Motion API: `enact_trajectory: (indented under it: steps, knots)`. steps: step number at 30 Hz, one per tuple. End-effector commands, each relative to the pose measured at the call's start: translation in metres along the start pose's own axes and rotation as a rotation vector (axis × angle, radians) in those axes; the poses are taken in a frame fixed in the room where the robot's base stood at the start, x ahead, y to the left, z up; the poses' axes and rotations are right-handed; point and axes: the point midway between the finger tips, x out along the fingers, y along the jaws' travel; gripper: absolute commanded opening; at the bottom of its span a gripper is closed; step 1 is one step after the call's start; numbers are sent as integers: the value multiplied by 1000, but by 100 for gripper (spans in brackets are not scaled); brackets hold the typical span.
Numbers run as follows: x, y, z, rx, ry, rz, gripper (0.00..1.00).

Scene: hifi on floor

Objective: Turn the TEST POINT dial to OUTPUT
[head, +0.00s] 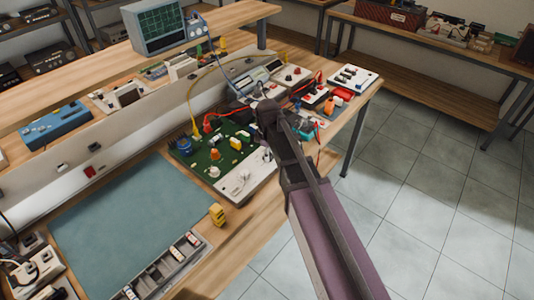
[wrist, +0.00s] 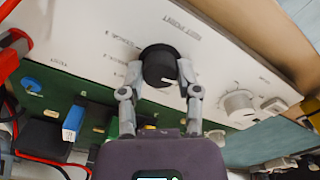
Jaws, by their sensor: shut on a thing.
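The TEST POINT dial (wrist: 159,66) is a round black knob on a white panel strip (wrist: 90,30) in the wrist view. Upside-down lettering reading TEST POINT is beside it, and smaller position labels around it are too blurred to read surely. A short pale mark shows on the knob's lower edge. My gripper (wrist: 160,72) is shut on the dial, one finger on each side. In the head view my gripper (head: 268,112) is over the far end of the green board (head: 215,158), and my arm hides the dial.
A second, pale knob (wrist: 239,104) is on the same panel to the right in the wrist view. Blue, black and green components stand close below my fingers. In the head view, a yellow block (head: 217,214) and a teal mat (head: 125,225) are on the bench.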

Motion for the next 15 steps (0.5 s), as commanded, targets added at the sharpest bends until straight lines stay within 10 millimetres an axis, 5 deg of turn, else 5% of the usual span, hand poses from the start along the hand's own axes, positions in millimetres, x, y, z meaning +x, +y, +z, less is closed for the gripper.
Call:
enact_trajectory:
  steps: [15]
  knots:
    - [0,2,0,312,0,3,0]
